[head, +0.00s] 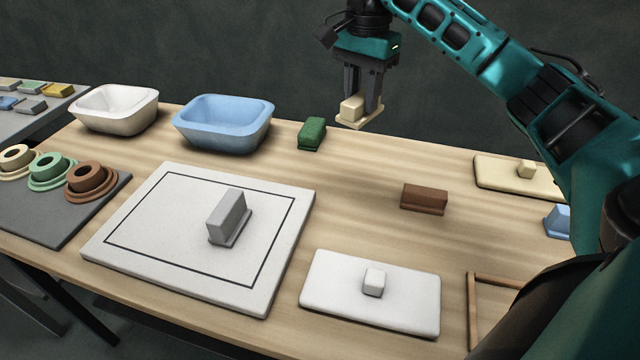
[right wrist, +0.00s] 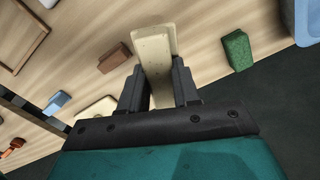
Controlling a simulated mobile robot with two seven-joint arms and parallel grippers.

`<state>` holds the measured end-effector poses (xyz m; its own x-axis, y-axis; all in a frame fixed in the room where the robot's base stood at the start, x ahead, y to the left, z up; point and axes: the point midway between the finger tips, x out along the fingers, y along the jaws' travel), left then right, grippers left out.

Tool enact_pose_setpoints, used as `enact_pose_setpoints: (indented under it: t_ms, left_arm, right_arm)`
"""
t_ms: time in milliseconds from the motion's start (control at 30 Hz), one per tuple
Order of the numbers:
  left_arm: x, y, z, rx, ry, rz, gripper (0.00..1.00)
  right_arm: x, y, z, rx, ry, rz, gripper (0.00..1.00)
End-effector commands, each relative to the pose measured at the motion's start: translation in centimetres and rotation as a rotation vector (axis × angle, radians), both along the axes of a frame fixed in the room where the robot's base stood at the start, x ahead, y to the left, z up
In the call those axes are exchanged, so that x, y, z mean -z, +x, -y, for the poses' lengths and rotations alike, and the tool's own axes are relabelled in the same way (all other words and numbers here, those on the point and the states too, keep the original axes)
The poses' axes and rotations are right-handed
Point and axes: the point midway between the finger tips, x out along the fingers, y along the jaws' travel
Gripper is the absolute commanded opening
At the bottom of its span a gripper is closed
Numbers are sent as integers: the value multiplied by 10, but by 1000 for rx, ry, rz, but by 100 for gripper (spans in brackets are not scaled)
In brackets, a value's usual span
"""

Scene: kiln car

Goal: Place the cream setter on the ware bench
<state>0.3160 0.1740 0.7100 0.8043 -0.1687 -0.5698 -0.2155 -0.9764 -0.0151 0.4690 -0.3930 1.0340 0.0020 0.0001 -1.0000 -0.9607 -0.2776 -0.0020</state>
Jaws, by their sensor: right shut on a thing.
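The cream setter (head: 352,108) is a small block on a flat base, held in my right gripper (head: 362,100) above the far edge of the wooden ware bench (head: 400,155). In the right wrist view the cream setter (right wrist: 153,55) sits between the two dark fingers of the right gripper (right wrist: 160,88). The gripper is shut on it and points down. The setter looks clear of the bench top, though the exact height is hard to tell. My left gripper is in neither view.
A green setter (head: 312,134), brown setter (head: 424,198) and blue setter (head: 558,221) stand on the bench. A grey setter (head: 227,217) stands on a framed slab (head: 150,265). White (head: 335,300) and cream lids (head: 500,175), white (head: 115,108) and blue basins (head: 222,122) surround open wood.

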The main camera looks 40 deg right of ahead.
Motion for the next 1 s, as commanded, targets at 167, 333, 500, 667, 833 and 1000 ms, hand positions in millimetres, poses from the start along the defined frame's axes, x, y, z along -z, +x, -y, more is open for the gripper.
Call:
enact_pose_setpoints:
  t_ms: [167, 333, 500, 667, 833, 1000]
  left_arm:
    - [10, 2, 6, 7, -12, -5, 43]
    - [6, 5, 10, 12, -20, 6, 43]
    - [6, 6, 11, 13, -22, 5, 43]
    - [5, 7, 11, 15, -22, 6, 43]
    - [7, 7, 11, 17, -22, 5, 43]
    - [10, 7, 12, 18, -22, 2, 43]
  right_arm:
    - [54, -1, -1, -2, 1, -8, 0]
    - [97, -1, 0, 0, 0, -6, 0]
    - [131, -1, 0, -1, 0, -4, 0]
    - [143, 0, 0, 0, -1, -2, 0]
    - [160, -1, -1, 0, 1, -4, 0]
    - [184, 0, -1, -1, 1, -2, 0]
